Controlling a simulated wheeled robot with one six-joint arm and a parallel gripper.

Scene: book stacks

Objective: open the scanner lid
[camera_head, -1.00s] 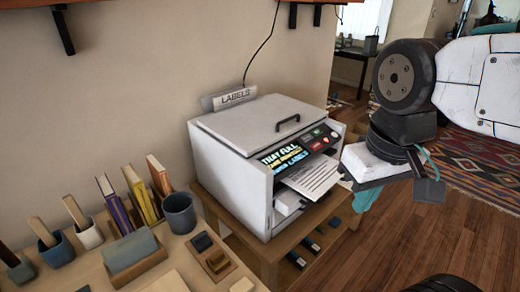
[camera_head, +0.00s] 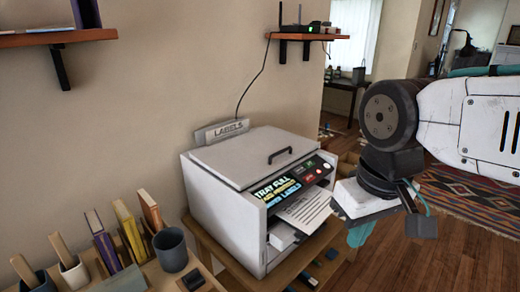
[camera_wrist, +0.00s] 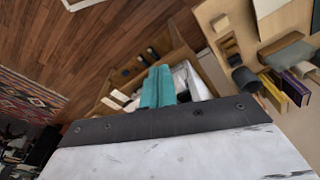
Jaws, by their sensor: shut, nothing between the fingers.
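The scanner (camera_head: 222,212) is a white box on a wooden stand. Its flat grey-white lid (camera_head: 235,152) is down, with a black bar handle (camera_head: 280,155) near the right front edge. A lit panel (camera_head: 283,187) reading "TRAY FULL" and a printed sheet (camera_head: 304,208) are on the front. My gripper (camera_head: 360,235) is to the right of the scanner, below lid height, pointing down and apart from the handle. In the wrist view its teal fingers (camera_wrist: 158,88) are together and empty, with part of the white scanner behind them; the handle is not visible there.
A desk at lower left holds a grey cup (camera_head: 170,250) and several upright books (camera_head: 130,230). A "LABELS" sign (camera_head: 222,131) stands behind the lid. A wall shelf (camera_head: 308,36) hangs above and behind. Open wooden floor (camera_head: 400,262) lies to the right.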

